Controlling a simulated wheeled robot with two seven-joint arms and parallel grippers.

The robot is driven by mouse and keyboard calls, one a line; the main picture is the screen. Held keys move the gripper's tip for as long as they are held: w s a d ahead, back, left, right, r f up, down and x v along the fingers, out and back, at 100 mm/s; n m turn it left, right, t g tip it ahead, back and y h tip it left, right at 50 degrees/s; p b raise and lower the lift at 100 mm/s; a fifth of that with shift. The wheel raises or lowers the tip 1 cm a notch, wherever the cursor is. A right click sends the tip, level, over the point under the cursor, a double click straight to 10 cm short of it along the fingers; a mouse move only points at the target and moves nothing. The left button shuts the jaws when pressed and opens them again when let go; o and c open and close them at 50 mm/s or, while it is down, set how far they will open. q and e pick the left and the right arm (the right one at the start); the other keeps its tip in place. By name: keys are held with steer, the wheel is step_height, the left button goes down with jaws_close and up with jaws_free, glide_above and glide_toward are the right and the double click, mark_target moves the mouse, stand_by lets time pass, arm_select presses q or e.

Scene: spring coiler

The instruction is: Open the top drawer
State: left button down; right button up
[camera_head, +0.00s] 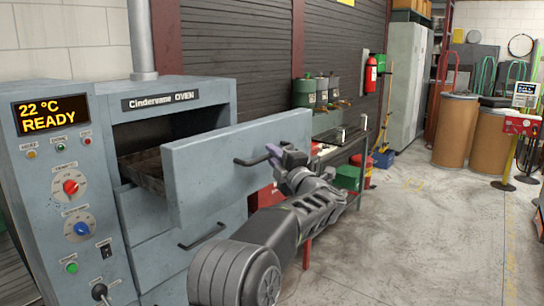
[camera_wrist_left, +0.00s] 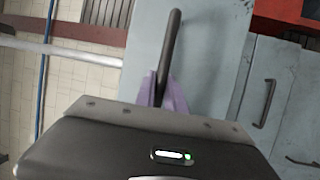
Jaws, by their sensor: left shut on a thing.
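The top drawer (camera_head: 230,165) of the grey-blue Cindervane oven is pulled well out, and its dark inside tray (camera_head: 143,170) shows behind the front panel. Its dark bar handle (camera_head: 252,160) sits on the front panel. In the left wrist view the handle (camera_wrist_left: 174,40) runs up from between the purple fingers (camera_wrist_left: 166,92). My right gripper is in neither view.
A lower drawer with its own handle (camera_head: 203,236) is shut below. The oven's control panel (camera_head: 70,190) is at the left, reading 22 °C READY.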

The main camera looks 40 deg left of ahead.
arm_select(q)
steer(key=c, duration=1.4)
jaws_free()
steer(key=b+v, duration=0.2)
steer(key=v, duration=0.5)
steer(key=shift+s+d, duration=0.2)
steer(key=shift+d, duration=0.1)
steer(key=shift+w+f, duration=0.1)
steer(key=shift+f, duration=0.05)
